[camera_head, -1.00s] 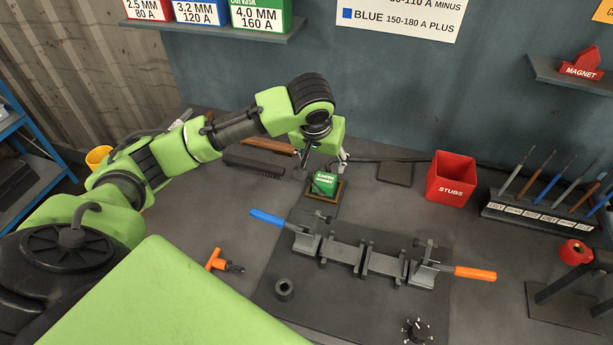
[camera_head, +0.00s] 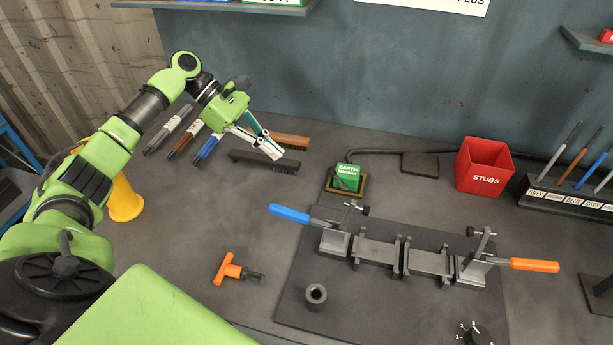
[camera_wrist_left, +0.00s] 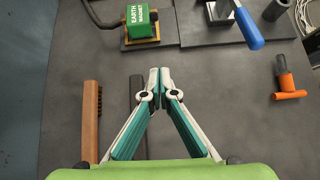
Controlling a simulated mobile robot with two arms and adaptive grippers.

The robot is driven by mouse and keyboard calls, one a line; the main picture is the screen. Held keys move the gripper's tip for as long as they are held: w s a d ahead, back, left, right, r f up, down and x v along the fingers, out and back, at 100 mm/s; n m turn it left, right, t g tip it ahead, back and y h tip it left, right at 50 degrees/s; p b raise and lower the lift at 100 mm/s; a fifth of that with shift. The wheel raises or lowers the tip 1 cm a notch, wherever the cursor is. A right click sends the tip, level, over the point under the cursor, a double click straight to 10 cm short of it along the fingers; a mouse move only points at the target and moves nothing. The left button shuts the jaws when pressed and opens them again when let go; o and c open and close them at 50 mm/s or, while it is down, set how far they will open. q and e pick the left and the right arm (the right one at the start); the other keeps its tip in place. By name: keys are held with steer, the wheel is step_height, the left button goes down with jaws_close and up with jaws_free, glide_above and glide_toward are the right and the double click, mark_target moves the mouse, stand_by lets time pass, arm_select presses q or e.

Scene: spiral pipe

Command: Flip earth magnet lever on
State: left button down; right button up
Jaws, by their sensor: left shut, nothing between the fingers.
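The green earth magnet block (camera_head: 346,171) sits on a small yellow-brown base at the back of the bench, with its label facing forward. A dark bar, possibly its lever, lies across its front; its exact position is too small to tell. The magnet also shows at the top of the left wrist view (camera_wrist_left: 138,24), beside a dark curved cable or handle. My left gripper (camera_head: 277,154) is left of the magnet, above the brushes and apart from the magnet. In the left wrist view its fingertips (camera_wrist_left: 160,74) meet, shut and empty. My right gripper is not in view.
A clamp fixture with blue (camera_head: 289,213) and orange (camera_head: 534,265) handles stands in front of the magnet. A wooden brush (camera_wrist_left: 91,120) and a dark brush (camera_head: 264,162) lie beneath the gripper. A red stubs bin (camera_head: 484,168) stands right.

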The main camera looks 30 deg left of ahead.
mark_target(337, 179)
arm_select(q)
steer(key=shift+w+a+r+n, duration=0.1)
steer(key=shift+r+n, duration=0.15)
steer(key=shift+n, duration=0.05)
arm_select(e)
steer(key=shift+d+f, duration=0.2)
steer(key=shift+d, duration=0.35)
arm_select(q)
steer(key=p+x, duration=0.1)
steer(key=x, duration=0.8)
steer(key=shift+w+d, duration=0.1)
steer(key=shift+d, duration=0.15)
steer(key=d+p, duration=0.1)
steer(key=d+r, duration=0.1)
steer(key=shift+w+d+r+p, duration=0.2)
steer(key=shift+w+d+p, duration=0.15)
steer(key=shift+w+d, duration=0.05)
steer(key=shift+d+r, duration=0.2)
steer(key=shift+d, duration=0.15)
steer(key=shift+w, duration=0.1)
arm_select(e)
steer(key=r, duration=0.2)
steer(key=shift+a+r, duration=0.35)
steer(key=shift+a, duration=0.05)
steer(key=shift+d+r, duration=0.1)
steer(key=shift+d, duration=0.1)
